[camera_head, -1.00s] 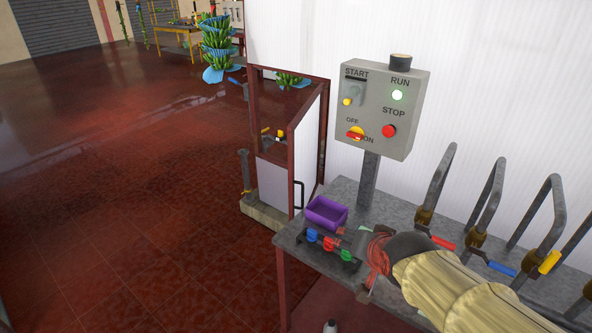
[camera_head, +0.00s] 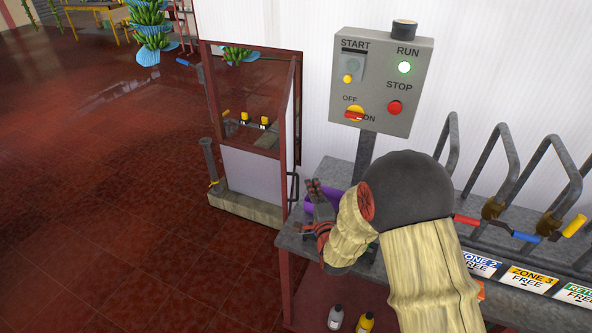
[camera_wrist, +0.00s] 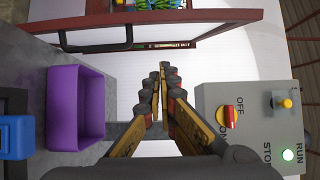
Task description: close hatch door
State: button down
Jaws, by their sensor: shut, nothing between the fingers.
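The hatch door (camera_head: 291,130) stands open at the right side of its dark red frame (camera_head: 204,100), seen almost edge-on in the head view. Its black bar handle (camera_head: 293,187) is on the side facing the table. In the wrist view the door's red edge (camera_wrist: 60,24) crosses the top, with the handle (camera_wrist: 95,45) at upper left. My gripper (camera_head: 315,187) is shut and empty, just right of the handle in the head view and apart from it. In the wrist view my fingertips (camera_wrist: 160,70) are below and right of the handle.
A purple bin (camera_head: 318,199) sits on the grey table, partly hidden by my arm. A control box (camera_head: 382,80) with a green lamp stands on a post behind. Bent metal levers (camera_head: 505,170) line the right. Red floor to the left is open.

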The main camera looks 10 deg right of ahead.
jog(key=w+a+b, duration=0.1)
jog(key=w+a, duration=0.2)
jog(key=w, duration=0.7)
jog(key=shift+w+a, duration=0.25)
jog(key=shift+w, duration=0.05)
jog(key=shift+a+b, duration=0.15)
jog(key=shift+b, duration=0.15)
